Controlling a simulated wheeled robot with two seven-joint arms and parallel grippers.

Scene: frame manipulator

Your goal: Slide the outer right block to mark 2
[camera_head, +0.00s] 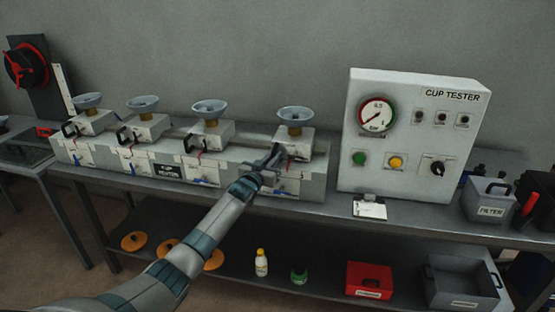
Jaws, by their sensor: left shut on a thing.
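The outer right block (302,139) is a white block with a grey cup (295,115) on top, at the right end of the long pale base (228,179). My left gripper (275,155) reaches in from the front left and is shut at the block's front left, on its dark handle. The gripper hides most of that handle. The mark numbers are too small to read. Three similar cup-topped blocks stand along the base to the left, the nearest being the inner right block (209,132). My right gripper is not in view.
A grey filter box (487,200) is farther right. Bottles, orange discs and a red box (368,279) are on the lower shelf. Rail space lies open between the two right blocks.

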